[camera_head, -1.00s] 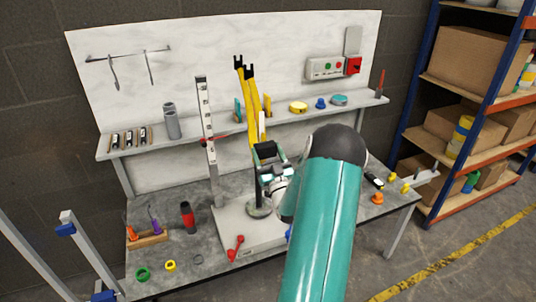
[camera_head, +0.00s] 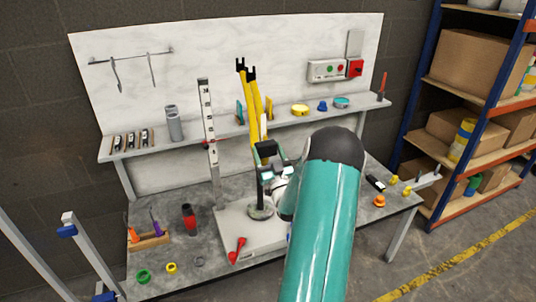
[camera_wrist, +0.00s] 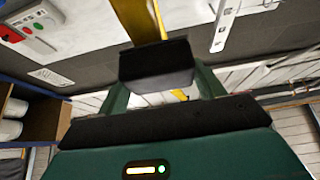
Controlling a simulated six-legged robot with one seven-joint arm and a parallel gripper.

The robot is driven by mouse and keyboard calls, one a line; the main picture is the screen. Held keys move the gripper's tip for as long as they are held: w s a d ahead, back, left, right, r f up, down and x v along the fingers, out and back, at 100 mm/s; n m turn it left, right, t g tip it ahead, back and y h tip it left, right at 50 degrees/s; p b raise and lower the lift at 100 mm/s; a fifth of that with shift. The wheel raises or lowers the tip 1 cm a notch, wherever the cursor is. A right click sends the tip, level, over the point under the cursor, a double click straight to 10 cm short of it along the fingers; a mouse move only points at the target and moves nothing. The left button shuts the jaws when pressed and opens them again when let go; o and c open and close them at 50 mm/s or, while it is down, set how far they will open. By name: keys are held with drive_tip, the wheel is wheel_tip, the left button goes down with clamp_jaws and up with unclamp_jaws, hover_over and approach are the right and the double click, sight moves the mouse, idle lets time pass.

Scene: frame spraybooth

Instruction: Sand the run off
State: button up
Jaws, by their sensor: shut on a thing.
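A yellow forked frame (camera_head: 257,105) with black tips stands upright in a stand on the bench, leaning slightly. My gripper (camera_head: 270,162) is in front of its lower part, shut on a dark block (camera_head: 266,149). In the wrist view the block (camera_wrist: 156,64) sits between the green fingers of my gripper (camera_wrist: 158,78). The yellow tube (camera_wrist: 137,18) passes directly behind the block; I cannot tell whether they touch. No run in the paint can be made out. My arm hides part of the bench.
A ruled upright (camera_head: 208,125) stands close left of the frame. A shelf (camera_head: 178,146) behind holds tape rolls and canisters. The bench (camera_head: 180,273) carries a red-black bottle (camera_head: 190,219), a red tool (camera_head: 237,251) and rings. A storage rack (camera_head: 470,80) stands right.

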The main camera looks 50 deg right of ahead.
drive_tip(key=shift+r, duration=1.75)
drive_tip(key=shift+w, duration=0.1)
drive_tip(key=shift+f, duration=0.1)
drive_tip(key=shift+f, duration=2.05)
drive_tip(key=s+a, duration=0.3)
drive_tip(key=s, duration=0.2)
drive_tip(key=shift+s+r, duration=0.1)
drive_tip(key=shift+s, duration=0.1)
